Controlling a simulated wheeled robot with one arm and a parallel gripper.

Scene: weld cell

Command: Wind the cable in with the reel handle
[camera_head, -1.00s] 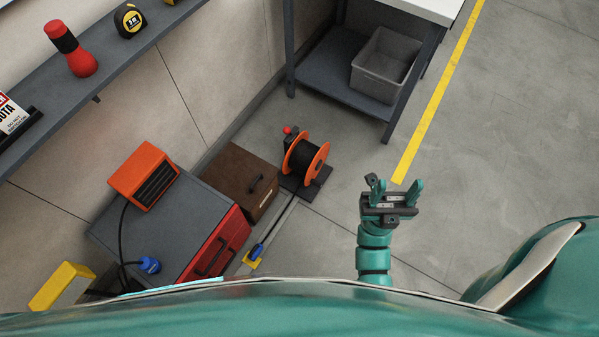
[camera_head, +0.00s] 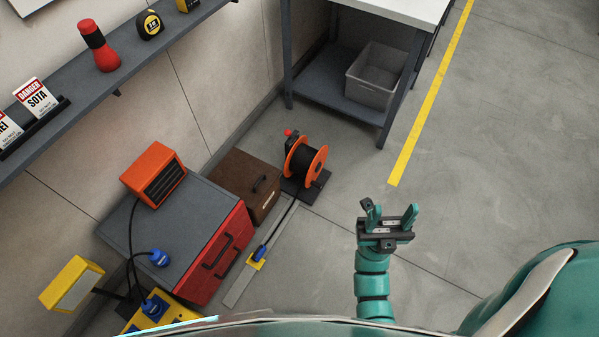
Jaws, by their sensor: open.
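The cable reel (camera_head: 306,160) stands on the floor on a dark base, with orange flanges and black cable wound between them. Its small red handle knob (camera_head: 288,133) shows at the upper left of the reel. A black cable runs from the reel along a grey floor strip (camera_head: 240,285) to a blue plug (camera_head: 260,252) by a small yellow piece. My gripper (camera_head: 390,216) is at the lower right of the reel, clearly apart from it. Its two teal fingers are spread with nothing between them.
A brown box (camera_head: 245,183) stands left of the reel, beside a red and grey cabinet (camera_head: 219,255) with an orange heater (camera_head: 153,174) on top. A workbench (camera_head: 340,92) with a grey bin (camera_head: 376,76) stands behind. The floor right of the reel is clear.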

